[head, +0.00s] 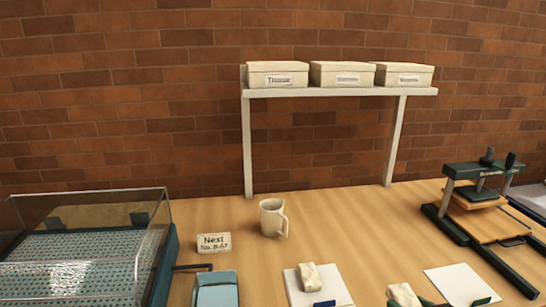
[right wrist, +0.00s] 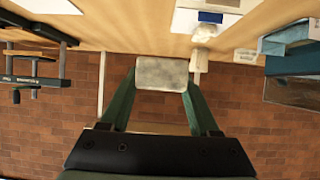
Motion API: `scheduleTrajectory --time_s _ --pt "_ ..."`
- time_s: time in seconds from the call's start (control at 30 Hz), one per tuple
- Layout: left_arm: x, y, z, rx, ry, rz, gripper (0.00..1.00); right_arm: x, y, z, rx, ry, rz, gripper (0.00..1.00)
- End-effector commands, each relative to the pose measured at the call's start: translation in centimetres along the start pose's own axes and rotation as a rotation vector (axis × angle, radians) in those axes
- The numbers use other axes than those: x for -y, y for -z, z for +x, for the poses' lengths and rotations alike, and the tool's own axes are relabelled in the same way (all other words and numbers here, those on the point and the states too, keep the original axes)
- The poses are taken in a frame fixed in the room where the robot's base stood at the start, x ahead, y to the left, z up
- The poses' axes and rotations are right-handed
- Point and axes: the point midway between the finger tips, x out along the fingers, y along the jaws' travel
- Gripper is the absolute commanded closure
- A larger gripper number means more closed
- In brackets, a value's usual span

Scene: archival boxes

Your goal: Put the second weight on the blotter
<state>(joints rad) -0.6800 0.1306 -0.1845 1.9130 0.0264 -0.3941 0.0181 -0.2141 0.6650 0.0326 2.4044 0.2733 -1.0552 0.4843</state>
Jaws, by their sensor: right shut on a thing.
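One pale marbled weight (head: 311,277) rests at the back part of a white sheet (head: 337,287) that looks like the blotter, with a dark blue piece (head: 324,303) in front of it. They also show in the right wrist view. My right gripper (head: 409,302) is at the bottom edge of the head view, right of that sheet. It is shut on a second pale weight (head: 403,294). In the right wrist view, this weight (right wrist: 161,73) sits between both green fingers. My left gripper is not in view.
A mug (head: 272,217) and a sign card (head: 214,243) stand behind the sheet. A blue tray (head: 217,289) and a glass-covered case (head: 82,255) are left. Another white sheet (head: 462,285) and a press (head: 480,200) are right. A shelf (head: 340,92) holds boxes.

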Motion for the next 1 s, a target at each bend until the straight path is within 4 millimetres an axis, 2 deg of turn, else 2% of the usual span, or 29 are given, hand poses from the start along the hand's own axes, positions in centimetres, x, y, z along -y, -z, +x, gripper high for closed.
scheduleTrajectory --time_s 0.03,0.27,0.6,0.8,1.0 --pt "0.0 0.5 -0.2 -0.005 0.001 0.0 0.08 0.8 1.7 -0.1 -0.016 0.001 0.002 1.0" --pt "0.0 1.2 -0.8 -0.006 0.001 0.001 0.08 3.9 6.5 -0.5 -0.016 -0.012 0.008 1.0" --pt "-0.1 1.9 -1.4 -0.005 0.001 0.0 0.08 7.9 13.0 -2.9 -0.012 -0.026 0.016 1.0" --pt "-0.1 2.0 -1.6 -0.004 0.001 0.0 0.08 8.9 14.9 -4.1 -0.008 -0.034 0.02 1.0" --pt "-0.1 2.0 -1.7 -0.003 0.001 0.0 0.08 9.0 15.3 -4.3 -0.004 -0.04 0.019 1.0"
